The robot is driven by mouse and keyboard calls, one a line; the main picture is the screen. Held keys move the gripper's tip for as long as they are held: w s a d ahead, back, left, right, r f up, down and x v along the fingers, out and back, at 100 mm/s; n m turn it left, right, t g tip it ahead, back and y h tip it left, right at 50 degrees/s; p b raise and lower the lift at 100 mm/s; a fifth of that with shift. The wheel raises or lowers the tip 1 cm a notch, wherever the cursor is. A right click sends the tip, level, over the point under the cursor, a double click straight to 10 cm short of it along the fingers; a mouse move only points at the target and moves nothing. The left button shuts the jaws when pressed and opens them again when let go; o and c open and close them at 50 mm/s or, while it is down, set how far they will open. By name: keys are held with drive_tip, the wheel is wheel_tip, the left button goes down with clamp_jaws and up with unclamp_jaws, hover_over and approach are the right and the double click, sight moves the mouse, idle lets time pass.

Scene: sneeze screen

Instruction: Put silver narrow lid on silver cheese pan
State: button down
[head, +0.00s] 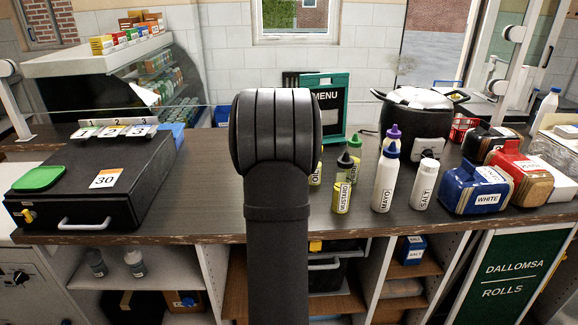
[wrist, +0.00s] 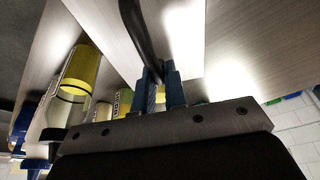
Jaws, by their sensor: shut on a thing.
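My gripper (wrist: 160,86) shows in the wrist view with two blue fingers. It is shut on a dark curved bar (wrist: 139,32) that runs up out of the picture. A pale, shiny flat surface (wrist: 185,38) lies beyond the bar; I cannot tell if it is the silver narrow lid or if the bar is its handle. In the head view my own arm stands in the middle and hides my gripper and the counter behind it. I cannot make out the silver cheese pan in either view.
On the counter (head: 215,187) stand mustard (head: 343,193), mayo (head: 385,178) and salt (head: 424,185) bottles right of my arm. A black pot (head: 415,122), bread bags (head: 477,188) and a menu board (head: 327,100) are farther right and back. A black cash drawer (head: 135,180) is at left.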

drive_tip(key=shift+f, duration=0.15)
drive_tip(key=c, duration=1.4)
unclamp_jaws()
drive_tip(key=shift+v, duration=3.5)
drive_tip(key=shift+x, duration=3.4)
